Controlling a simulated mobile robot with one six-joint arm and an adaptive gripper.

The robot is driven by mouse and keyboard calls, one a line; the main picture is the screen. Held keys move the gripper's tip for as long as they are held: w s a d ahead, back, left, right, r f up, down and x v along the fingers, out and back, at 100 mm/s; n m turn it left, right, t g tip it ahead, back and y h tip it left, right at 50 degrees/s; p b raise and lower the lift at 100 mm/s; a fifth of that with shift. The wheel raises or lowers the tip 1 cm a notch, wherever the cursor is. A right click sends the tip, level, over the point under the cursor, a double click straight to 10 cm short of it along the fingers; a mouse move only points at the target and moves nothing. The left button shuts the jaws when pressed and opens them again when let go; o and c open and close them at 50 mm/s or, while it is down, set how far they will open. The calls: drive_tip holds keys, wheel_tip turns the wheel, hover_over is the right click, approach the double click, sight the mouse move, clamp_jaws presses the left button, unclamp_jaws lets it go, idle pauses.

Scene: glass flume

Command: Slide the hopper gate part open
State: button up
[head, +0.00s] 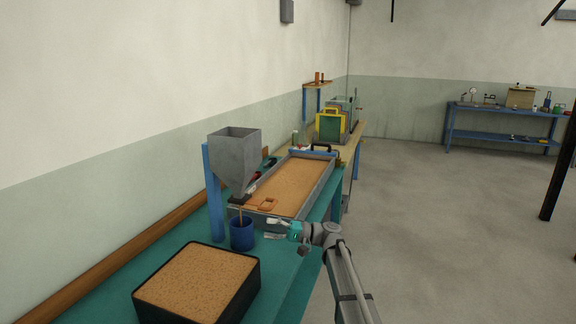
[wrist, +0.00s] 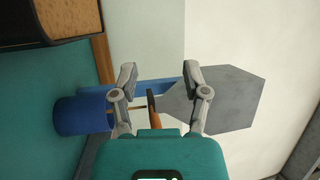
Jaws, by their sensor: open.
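The grey hopper (head: 235,158) stands on a blue post above the bench, and it also shows in the wrist view (wrist: 225,98). A dark gate plate (wrist: 151,102) crosses its narrow outlet, with an orange-brown handle (wrist: 158,123) toward my gripper. How far the gate is open cannot be told. A thin brown line (head: 240,215), a stream or a stick, runs from the outlet to the blue pot (head: 242,235) below. My gripper (head: 271,229) is open and empty, right of the pot. In the wrist view the gate lies between my fingers' lines (wrist: 160,78), apparently beyond them.
A long sand-filled tray (head: 325,186) lies behind my gripper, with an orange wooden piece (head: 268,204) at its near end. A black box of sand (head: 200,283) sits in front on the green bench. The wall runs along the left. Open floor (head: 440,220) lies right.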

drive_tip(key=s+d+f+m+h, duration=0.1)
drive_tip(key=s+d+f+h, duration=0.3)
drive_tip(key=s+f+h, duration=0.3)
drive_tip(key=s+d+f+h, duration=0.4)
drive_tip(key=s+f, duration=0.4)
drive_tip(key=f, duration=0.2)
drive_tip(key=s+d+f+t+h, duration=0.1)
drive_tip(key=s+d+f+h, duration=0.2)
drive_tip(key=s+d+h, duration=0.3)
drive_tip(key=s+d+f+h, duration=0.2)
drive_tip(key=s+d+h, duration=0.15)
drive_tip(key=d, duration=0.45)
wheel_tip(320, 180, up, 13)
drive_tip(key=p, duration=1.2)
drive_tip(key=shift+s+m+p, duration=0.25)
drive_tip(key=shift+m+p, duration=0.05)
drive_tip(key=shift+p, duration=0.1)
